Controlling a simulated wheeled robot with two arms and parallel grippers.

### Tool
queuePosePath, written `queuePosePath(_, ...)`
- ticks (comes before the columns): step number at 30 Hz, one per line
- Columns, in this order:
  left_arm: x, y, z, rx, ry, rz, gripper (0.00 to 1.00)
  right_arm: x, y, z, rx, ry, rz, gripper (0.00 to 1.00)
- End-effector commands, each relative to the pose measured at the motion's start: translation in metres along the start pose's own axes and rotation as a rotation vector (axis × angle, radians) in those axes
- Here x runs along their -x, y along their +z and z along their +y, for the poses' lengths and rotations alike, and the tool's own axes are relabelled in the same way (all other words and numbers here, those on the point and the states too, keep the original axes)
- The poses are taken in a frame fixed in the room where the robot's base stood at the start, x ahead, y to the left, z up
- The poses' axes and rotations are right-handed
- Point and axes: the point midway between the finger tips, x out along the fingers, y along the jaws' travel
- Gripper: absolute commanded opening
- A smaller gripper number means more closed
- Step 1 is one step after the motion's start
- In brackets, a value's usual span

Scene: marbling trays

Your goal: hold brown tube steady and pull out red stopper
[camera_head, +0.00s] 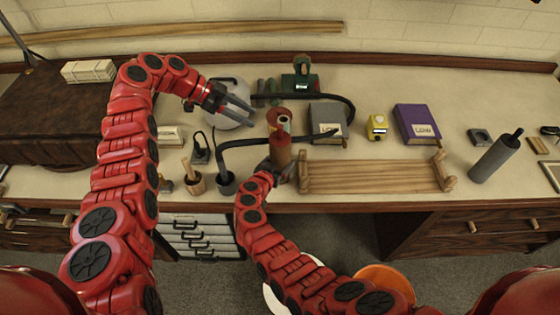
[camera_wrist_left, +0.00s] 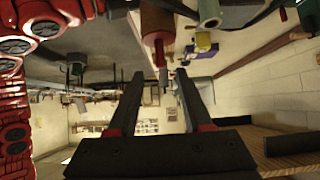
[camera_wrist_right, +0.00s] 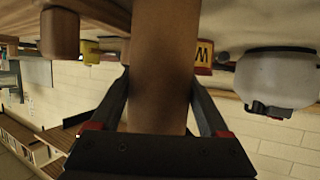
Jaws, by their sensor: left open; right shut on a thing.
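The brown tube (camera_head: 281,156) stands upright near the front edge of the bench in the head view. My right gripper (camera_head: 279,171) is shut around its lower part, and the tube (camera_wrist_right: 165,65) fills the space between the fingers in the right wrist view. The red stopper (camera_wrist_left: 159,48) shows as a narrower piece at the tube's end in the left wrist view. My left gripper (camera_head: 255,118) is open and empty, to the left of the tube's top. In the left wrist view its fingers (camera_wrist_left: 160,74) point towards the stopper, apart from it.
A wooden rack (camera_head: 375,177) lies right of the tube. A bent dark arm (camera_head: 255,142) passes near the tube. A round pale vessel (camera_head: 229,116) sits behind my left gripper.

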Motion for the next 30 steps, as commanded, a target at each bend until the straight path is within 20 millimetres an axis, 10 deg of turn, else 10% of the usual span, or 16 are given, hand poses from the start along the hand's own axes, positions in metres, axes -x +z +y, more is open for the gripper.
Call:
queuePosePath(8,-0.011,-0.006,-0.001,-0.079,0.029,-0.071,0.60,0.000,0.000,0.000,0.000,0.000,0.000,0.13)
queuePosePath(15,-0.043,-0.035,-0.002,-0.496,0.205,-0.408,0.60,0.000,0.000,0.000,0.000,0.000,0.000,0.13)
queuePosePath(30,-0.036,-0.105,0.001,-1.051,0.507,-0.799,0.60,0.000,0.000,0.000,0.000,0.000,0.000,0.13)
